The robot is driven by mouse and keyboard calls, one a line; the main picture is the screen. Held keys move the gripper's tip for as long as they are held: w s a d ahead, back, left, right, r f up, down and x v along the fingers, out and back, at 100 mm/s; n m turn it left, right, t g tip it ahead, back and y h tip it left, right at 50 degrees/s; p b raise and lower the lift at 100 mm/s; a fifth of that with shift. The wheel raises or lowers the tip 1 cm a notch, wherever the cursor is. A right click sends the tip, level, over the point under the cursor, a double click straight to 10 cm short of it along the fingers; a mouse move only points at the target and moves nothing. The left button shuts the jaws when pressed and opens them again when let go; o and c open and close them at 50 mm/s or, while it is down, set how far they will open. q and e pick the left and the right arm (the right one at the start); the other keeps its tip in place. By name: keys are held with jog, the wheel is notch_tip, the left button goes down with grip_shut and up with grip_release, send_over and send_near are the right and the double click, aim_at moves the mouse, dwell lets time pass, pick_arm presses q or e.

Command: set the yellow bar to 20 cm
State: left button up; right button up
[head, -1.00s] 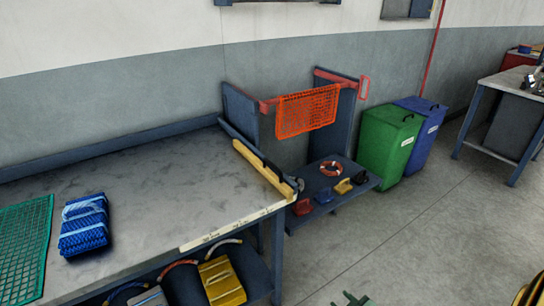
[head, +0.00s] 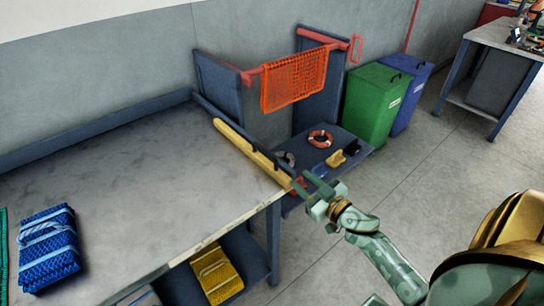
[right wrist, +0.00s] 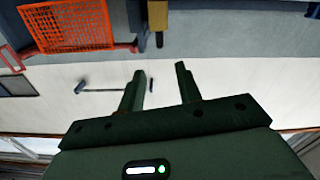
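The yellow bar (head: 245,147) lies along the right end of the grey worktable (head: 120,190), running from the back towards the front corner. Dark fittings stand along its right side. My right gripper (head: 308,186) is just off the front end of the bar, to its right, and looks apart from it. In the right wrist view its two fingers (right wrist: 160,88) are spread with nothing between them. A yellow piece (right wrist: 158,15) at the top of that view looks like the bar's end. My left gripper is not in view.
A blue folded net (head: 48,250) lies on the table at left. An orange net (head: 293,80) hangs from a red rail beyond the bar. A low shelf (head: 345,152) holds a life ring (head: 320,139) and small items. Green (head: 375,105) and blue (head: 412,90) bins stand behind.

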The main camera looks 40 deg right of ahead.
aim_at(272, 155)
jog(key=w+b, duration=0.1)
jog(key=w, duration=0.7)
jog(key=w+a+b, duration=0.1)
jog(key=w, duration=0.4)
jog(key=shift+f+b, duration=0.15)
jog(key=shift+b, duration=0.15)
jog(key=shift+w, duration=0.35)
jog(key=shift+a, duration=0.1)
grip_shut()
